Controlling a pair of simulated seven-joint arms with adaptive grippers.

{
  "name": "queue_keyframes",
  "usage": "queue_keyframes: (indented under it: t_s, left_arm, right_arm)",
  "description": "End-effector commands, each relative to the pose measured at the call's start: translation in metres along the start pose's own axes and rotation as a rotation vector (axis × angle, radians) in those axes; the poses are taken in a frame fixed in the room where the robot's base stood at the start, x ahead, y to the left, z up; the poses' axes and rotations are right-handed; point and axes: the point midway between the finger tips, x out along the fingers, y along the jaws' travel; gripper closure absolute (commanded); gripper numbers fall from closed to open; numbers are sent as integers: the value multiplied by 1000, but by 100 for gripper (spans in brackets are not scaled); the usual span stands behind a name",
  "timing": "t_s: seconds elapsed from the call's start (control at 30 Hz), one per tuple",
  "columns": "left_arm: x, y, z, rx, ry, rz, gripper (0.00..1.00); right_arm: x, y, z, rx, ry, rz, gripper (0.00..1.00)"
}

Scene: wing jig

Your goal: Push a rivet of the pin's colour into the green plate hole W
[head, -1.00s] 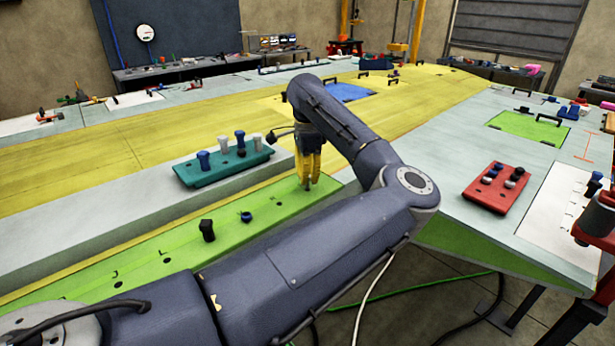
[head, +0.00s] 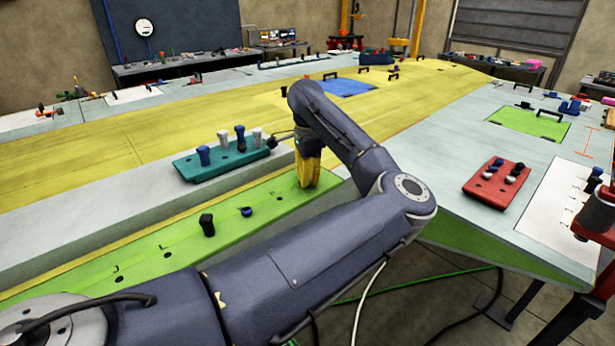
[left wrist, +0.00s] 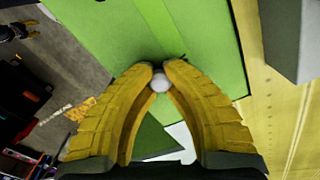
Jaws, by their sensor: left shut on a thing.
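The green plate (head: 150,252) runs along the front of the table in the head view. It carries a black pin (head: 207,225) and a small blue piece (head: 246,212). Letters J and L are readable; W is not. My left gripper (head: 306,182) is over the plate's right part, fingers pointing down. In the left wrist view its yellow fingertips (left wrist: 160,72) are shut on a white rivet (left wrist: 160,83), whose round end shows between them over green surface. Whether the rivet touches the plate or a hole cannot be told.
A teal rack (head: 190,176) with blue and white rivets stands behind the plate, close left of my left gripper. A red block (head: 482,192) with several rivets lies on the right table part. My left arm covers part of the green plate.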

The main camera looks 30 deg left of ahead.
Motion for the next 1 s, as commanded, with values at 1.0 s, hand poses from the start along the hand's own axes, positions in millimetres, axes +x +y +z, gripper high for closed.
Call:
queue_keyframes:
  t_s: [1.0]
  left_arm:
    - [-28, -1, -1, -1, 5, -3, 64]
  right_arm:
    - [0, 1, 0, 0, 0, 1, 56]
